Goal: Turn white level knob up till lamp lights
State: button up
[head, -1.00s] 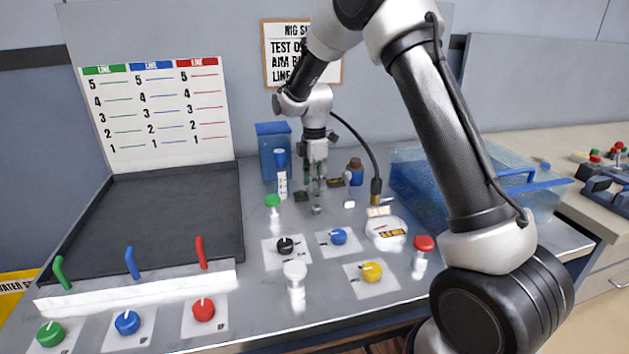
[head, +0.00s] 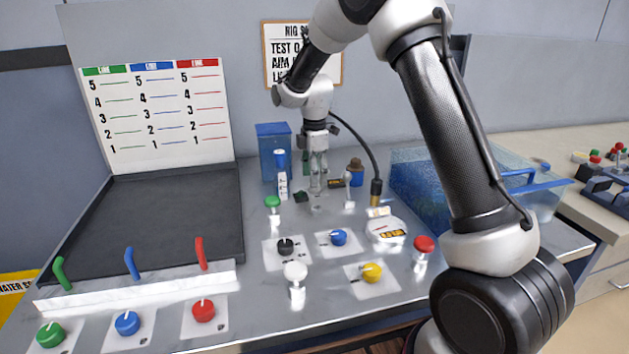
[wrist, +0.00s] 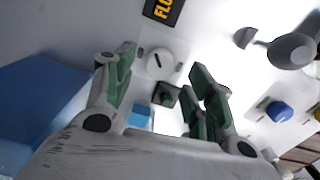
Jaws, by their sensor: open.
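The white knob (wrist: 160,63) is round with a dark pointer mark and shows in the wrist view just past my fingertips, between them and a black panel with yellow letters. A small dark green piece (wrist: 165,94), possibly the unlit lamp, sits below it. My gripper (wrist: 160,82) is open and points down at the bench, its two green-padded fingers apart with nothing between them. In the head view my gripper (head: 317,188) hangs over the back middle of the bench and hides the knob. I cannot tell whether the fingers touch it.
A white ball-headed stem (wrist: 290,50) stands close by, with a blue knob (head: 339,237) nearer the front. A clear tank (head: 415,200) stands to the right.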

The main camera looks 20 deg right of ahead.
notch_tip(320, 180, up, 10)
jog(key=shift+f, duration=0.2)
jog(key=s+d+r+m+t, duration=0.1)
jog(key=s+d+m, duration=0.4)
jog(key=s, duration=0.7)
jog(key=s+d+r+m+t, duration=0.2)
jog(key=s+d+r+m, duration=0.2)
jog(key=s+m, duration=0.3)
jog(key=s+d+r+m+t, duration=0.1)
jog(key=s+d+r+m, duration=0.2)
jog(key=s, duration=1.5)
jog(key=d+m, duration=0.3)
jog(key=shift+m, duration=0.4)
